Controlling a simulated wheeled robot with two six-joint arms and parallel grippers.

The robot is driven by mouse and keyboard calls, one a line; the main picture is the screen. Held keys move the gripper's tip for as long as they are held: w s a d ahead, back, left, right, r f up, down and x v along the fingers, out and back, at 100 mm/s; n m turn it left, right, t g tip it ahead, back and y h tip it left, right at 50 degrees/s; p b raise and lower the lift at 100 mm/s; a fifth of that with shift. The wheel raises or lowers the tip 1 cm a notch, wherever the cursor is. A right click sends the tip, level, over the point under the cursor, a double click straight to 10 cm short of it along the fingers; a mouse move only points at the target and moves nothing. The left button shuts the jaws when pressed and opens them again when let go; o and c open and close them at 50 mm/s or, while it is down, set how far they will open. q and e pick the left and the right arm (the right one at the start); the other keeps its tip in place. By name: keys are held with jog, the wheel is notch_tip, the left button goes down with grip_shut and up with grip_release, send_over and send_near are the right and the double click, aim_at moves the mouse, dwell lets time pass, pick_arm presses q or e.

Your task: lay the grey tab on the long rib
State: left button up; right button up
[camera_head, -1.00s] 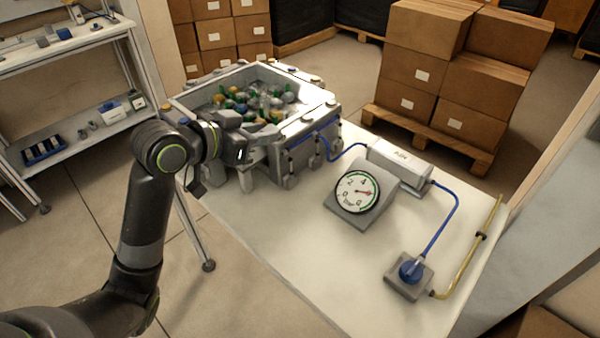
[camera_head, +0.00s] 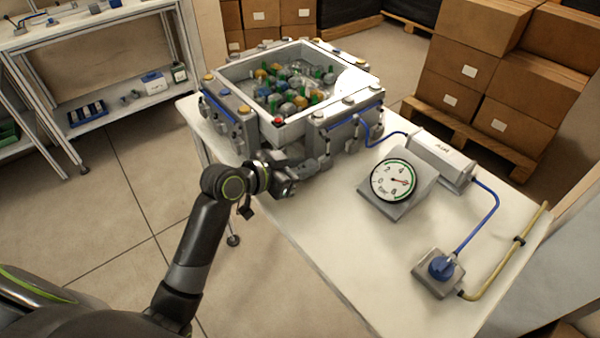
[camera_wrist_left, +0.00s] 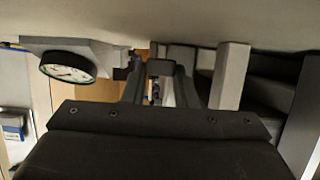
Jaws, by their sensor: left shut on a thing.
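My left gripper (camera_head: 287,184) is low beside the near corner of the grey box-shaped fixture (camera_head: 272,133), over the white table's edge. In the left wrist view its two dark fingers (camera_wrist_left: 160,88) are shut on a small grey piece (camera_wrist_left: 160,68), which looks like the grey tab. Most of that piece is hidden by the fingers, and in the head view I cannot make it out. A grey upright bar (camera_wrist_left: 230,75) stands right of the fingers in the left wrist view. I cannot tell which part is the long rib. My right gripper is not in view.
The fixture holds several coloured round items (camera_head: 295,85). Right of it stand a dial gauge (camera_head: 393,181), a grey AIR unit (camera_head: 440,158) and a blue-knobbed valve (camera_head: 441,267), joined by blue hose. The front of the white table (camera_head: 350,250) is clear. Boxes stand behind.

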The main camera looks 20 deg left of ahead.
pick_arm(q)
jog(key=shift+f, duration=0.95)
jog(key=shift+f, duration=0.15)
jog(key=o, duration=0.9)
jog(key=shift+o, duration=0.2)
